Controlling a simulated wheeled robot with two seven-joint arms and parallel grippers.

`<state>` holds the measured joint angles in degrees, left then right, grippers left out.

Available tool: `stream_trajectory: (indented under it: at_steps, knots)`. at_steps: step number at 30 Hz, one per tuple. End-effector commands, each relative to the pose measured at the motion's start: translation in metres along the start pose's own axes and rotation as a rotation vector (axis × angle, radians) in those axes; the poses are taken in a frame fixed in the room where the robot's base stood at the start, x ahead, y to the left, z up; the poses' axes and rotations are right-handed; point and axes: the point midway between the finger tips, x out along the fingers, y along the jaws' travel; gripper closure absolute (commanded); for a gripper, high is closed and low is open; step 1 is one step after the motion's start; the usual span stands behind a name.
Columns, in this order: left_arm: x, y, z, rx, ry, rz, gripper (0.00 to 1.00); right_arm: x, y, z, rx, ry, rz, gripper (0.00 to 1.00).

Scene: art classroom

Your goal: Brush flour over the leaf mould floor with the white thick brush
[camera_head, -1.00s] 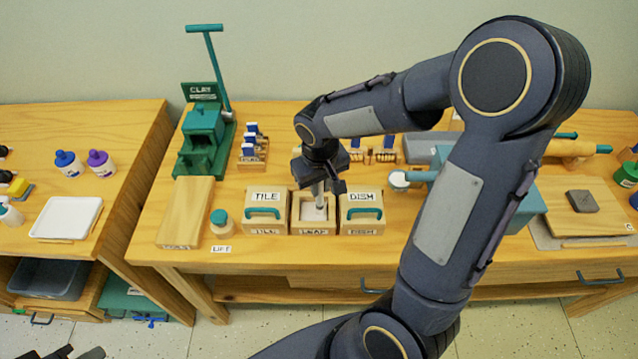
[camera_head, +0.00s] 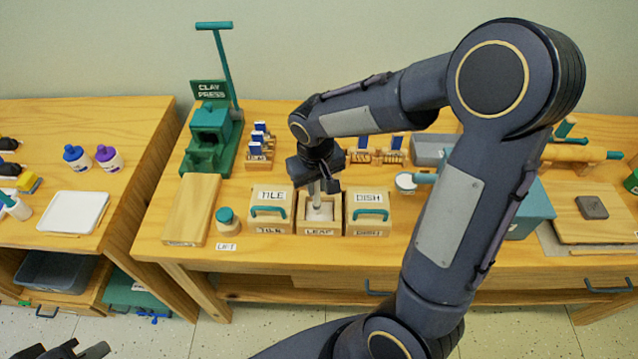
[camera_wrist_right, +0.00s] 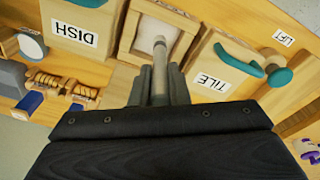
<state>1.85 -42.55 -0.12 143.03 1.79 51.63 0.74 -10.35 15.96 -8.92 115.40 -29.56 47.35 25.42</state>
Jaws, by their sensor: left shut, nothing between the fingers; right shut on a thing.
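The leaf mould (camera_head: 319,229) is an open wooden box between the TILE box (camera_head: 270,220) and the DISH box (camera_head: 367,222); its floor looks whitish. My right gripper (camera_head: 322,184) is over it, shut on the white thick brush (camera_head: 315,204), whose end points down into the box. In the right wrist view the brush (camera_wrist_right: 159,55) stands between the fingers, its pale tip over the leaf mould floor (camera_wrist_right: 146,38). Whether the tip touches the floor I cannot tell. My left gripper (camera_head: 80,350) is at the bottom left corner, shut and empty, away from the table.
A green clay press (camera_head: 210,140) is behind. A small dish of white powder (camera_head: 405,182) stands to the right. My right arm hides part of the table.

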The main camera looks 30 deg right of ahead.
Motion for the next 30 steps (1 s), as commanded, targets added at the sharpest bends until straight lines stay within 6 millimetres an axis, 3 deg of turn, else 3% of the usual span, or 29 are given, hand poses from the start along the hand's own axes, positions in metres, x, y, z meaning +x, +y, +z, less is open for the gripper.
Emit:
stream_trajectory:
  at_steps: [14,30]
  knots:
    - [0.002,-0.001,0.001,0.0,0.0,0.0,1.0,0.001,-0.007,-0.003,-0.001,0.0,-0.002,1.0]
    - [0.002,-0.001,0.001,0.0,0.0,0.0,1.0,0.0,0.004,0.003,-0.001,0.0,0.0,1.0]
